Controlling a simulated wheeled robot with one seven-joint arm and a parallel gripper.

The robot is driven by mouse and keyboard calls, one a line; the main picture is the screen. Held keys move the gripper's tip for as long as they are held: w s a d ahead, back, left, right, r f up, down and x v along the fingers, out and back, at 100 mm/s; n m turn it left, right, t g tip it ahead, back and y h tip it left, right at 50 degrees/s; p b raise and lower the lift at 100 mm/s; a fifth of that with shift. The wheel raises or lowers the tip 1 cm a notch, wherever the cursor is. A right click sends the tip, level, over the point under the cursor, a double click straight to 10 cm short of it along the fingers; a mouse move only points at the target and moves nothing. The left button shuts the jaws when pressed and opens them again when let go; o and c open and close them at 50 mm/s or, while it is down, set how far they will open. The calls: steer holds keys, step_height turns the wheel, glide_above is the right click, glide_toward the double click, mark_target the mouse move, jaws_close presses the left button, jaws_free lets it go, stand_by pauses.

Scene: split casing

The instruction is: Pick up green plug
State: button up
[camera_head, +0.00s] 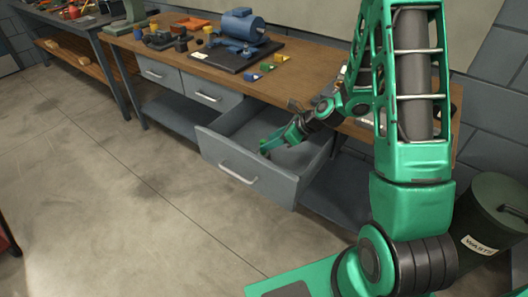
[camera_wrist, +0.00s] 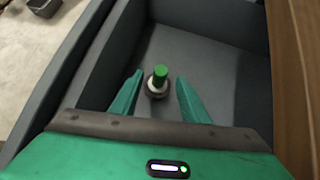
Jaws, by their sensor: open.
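The green plug (camera_wrist: 160,73) stands upright on the floor of the open drawer in the wrist view, with a white band and a dark ring below its green top. My gripper (camera_wrist: 157,84) is open, with one green finger on each side of the plug. There is a visible gap between each finger and the plug. In the head view my gripper (camera_head: 265,149) reaches down into the open grey drawer (camera_head: 243,178). A small green spot shows at its tip there, but I cannot tell plug from finger.
The drawer walls (camera_wrist: 85,75) stand close around my gripper. The wooden workbench (camera_head: 165,52) above holds a blue motor (camera_head: 238,27) on a dark board, small coloured blocks and tools. A waste bin (camera_head: 492,215) stands at the right. The floor in front is clear.

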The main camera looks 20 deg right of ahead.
steer(key=x, duration=0.5)
steer(key=shift+w+r, duration=0.1)
jaws_close()
steer(key=shift+r, duration=0.1)
